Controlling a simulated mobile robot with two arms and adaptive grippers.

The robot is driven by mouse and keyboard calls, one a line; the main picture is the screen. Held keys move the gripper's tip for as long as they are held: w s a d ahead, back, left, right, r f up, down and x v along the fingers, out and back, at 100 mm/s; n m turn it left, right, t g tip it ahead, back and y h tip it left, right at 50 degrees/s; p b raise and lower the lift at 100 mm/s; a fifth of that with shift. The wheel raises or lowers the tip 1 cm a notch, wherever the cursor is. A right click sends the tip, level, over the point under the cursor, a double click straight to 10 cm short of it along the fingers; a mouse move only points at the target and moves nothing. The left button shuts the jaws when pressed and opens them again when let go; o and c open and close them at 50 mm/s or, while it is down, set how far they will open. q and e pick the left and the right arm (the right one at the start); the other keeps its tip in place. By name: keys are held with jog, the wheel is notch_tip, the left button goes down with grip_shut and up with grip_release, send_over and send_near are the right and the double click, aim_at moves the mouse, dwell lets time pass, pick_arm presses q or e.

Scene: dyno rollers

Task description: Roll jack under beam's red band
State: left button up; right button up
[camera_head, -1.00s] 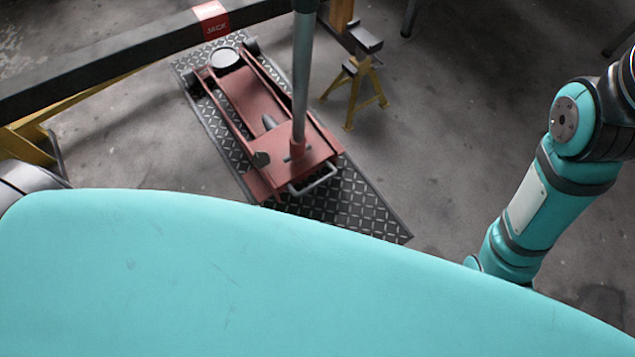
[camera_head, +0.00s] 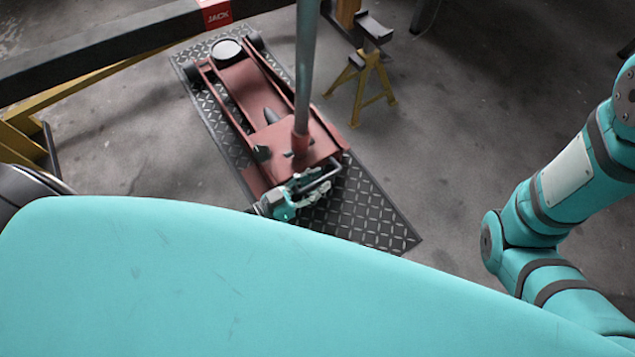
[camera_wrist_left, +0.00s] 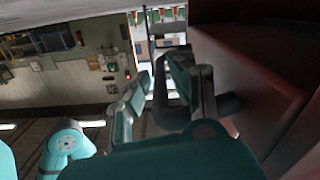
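The red floor jack (camera_head: 250,95) stands on a dark tread-plate mat (camera_head: 365,220), its round grey saddle (camera_head: 227,50) toward the beam. The dark beam (camera_head: 110,48) crosses the upper left, with a red band (camera_head: 215,13) marked JACK. The saddle shows below the band in the picture, not overlapping it. My left gripper (camera_head: 308,184) is at the jack's near end, by its U-shaped bar handle (camera_head: 328,178). In the left wrist view, the fingers (camera_wrist_left: 160,88) stand apart on either side of the dark bar (camera_wrist_left: 170,120). My right gripper is out of view.
A grey pole (camera_head: 306,75) rises from the jack. A yellow jack stand (camera_head: 369,75) is close to its right. Yellow supports (camera_head: 25,130) stand at left under the beam. My right arm (camera_head: 560,185) shows at right.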

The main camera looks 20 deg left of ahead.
pick_arm(q)
jog(key=shift+w, duration=0.15)
grip_shut()
jog(key=shift+w+a+p, duration=0.4)
jog(key=shift+w+a, duration=0.25)
jog(key=shift+a, duration=0.25)
grip_release()
jog(key=shift+s+d, duration=0.1)
jog(key=shift+d, duration=0.1)
